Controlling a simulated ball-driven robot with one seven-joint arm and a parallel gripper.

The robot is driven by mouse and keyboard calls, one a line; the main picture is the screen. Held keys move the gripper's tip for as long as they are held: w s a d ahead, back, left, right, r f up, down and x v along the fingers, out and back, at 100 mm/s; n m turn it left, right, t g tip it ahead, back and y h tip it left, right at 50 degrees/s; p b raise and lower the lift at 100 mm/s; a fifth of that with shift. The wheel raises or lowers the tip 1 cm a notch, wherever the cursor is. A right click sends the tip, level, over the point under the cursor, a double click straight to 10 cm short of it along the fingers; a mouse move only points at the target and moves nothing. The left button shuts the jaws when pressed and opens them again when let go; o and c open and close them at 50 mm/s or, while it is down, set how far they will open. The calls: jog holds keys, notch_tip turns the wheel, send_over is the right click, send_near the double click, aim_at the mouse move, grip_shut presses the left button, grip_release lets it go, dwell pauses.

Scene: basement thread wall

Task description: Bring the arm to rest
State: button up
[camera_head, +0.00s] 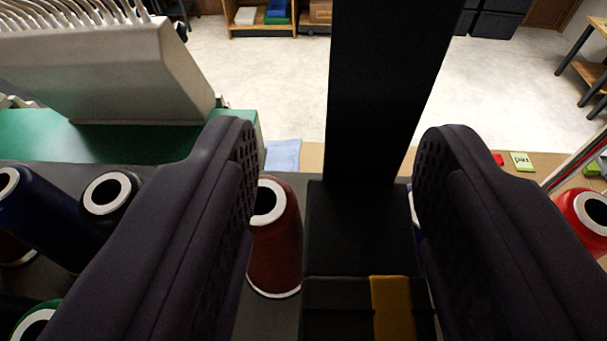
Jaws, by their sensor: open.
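My gripper (338,145) is seen from behind, with its two dark padded fingers spread wide apart. Nothing is held between the fingers. A dark red thread cone (275,250) stands upright just beside the inner side of the left finger, partly covered by it. I cannot tell whether they touch.
Left of the fingers are a dark blue cone (45,215), a black cone (108,198) and a green-topped cone (35,325). A grey machine (110,75) on a green base (85,140) stands behind. A red cone (585,215) is at right. Pale floor (270,90) lies open beyond.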

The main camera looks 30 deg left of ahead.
jog(key=shift+s+d+f, duration=0.2)
jog(key=shift+d+f, duration=0.2)
jog(key=shift+f, duration=0.1)
jog(key=r+v, duration=0.1)
jog(key=v, duration=0.6)
jog(key=d+f+m+t+h+b, duration=0.3)
jog(key=d+h+b, duration=0.45)
jog(key=b, duration=1.15)
jog(key=s+d+m+g+y+b, duration=0.1)
jog(key=s+b, duration=0.5)
jog(key=b, duration=0.7)
jog(key=shift+s+d+f+m+y+b, duration=0.3)
jog(key=shift+s+d+y+b, duration=0.05)
jog(key=shift+d+b, duration=0.05)
jog(key=shift+c, duration=0.2)
